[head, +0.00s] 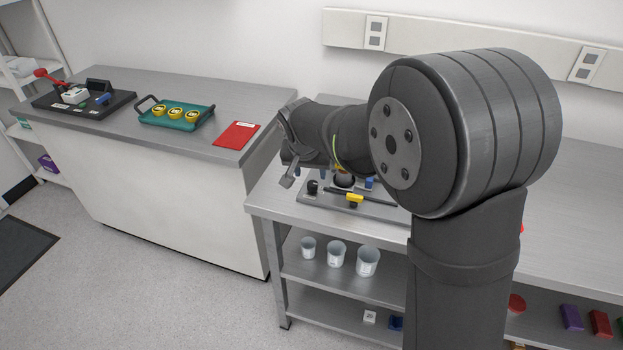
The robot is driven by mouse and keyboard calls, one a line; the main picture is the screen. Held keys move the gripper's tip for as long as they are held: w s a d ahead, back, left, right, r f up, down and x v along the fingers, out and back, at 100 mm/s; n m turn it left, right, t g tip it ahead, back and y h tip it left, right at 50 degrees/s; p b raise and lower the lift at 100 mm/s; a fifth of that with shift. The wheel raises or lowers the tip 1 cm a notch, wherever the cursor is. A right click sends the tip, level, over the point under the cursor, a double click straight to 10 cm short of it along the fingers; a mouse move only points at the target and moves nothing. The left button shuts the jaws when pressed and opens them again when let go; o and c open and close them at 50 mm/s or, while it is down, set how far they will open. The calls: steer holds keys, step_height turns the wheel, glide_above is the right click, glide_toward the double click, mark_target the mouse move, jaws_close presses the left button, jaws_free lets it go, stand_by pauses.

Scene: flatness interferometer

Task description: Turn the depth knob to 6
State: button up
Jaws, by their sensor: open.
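A grey-plated device (372,208) sits on the near-left part of the right steel bench, partly hidden behind my arm. On it are a small black knob (312,187), a yellow block on a dark bar (354,198), a dark round part (344,180) and blue parts. I cannot tell which part is the depth knob, and no scale or number is readable. My gripper (291,172) is open, above and just left of the device's back-left end. It appears to hold nothing, and its far side is hidden by the wrist.
The left counter holds a black-based device with a red lever (48,76), a teal tray (172,122) with yellow round pieces, and a red booklet (237,135). Clear cups (337,254) stand on the shelf below the right bench. A gap separates the counter and bench fronts.

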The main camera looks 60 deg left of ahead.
steer(key=v, duration=1.1)
steer(key=shift+a, duration=0.1)
steer(key=x, duration=1.7)
steer(key=shift+w+f, duration=0.1)
steer(key=shift+f, duration=0.15)
steer(key=shift+r, duration=0.1)
steer(key=shift+n+g+y, duration=0.3)
steer(key=shift+n+g, duration=0.2)
steer(key=shift+n, duration=1.1)
steer(key=v, duration=1.7)
steer(key=r+n+g+h, duration=0.1)
steer(key=n+h, duration=0.2)
steer(key=n, duration=0.2)
glide_above(313, 183)
steer(key=s+d, duration=0.1)
steer(key=d, duration=0.1)
steer(key=shift+a+r, duration=0.15)
steer(key=shift+a, duration=0.05)
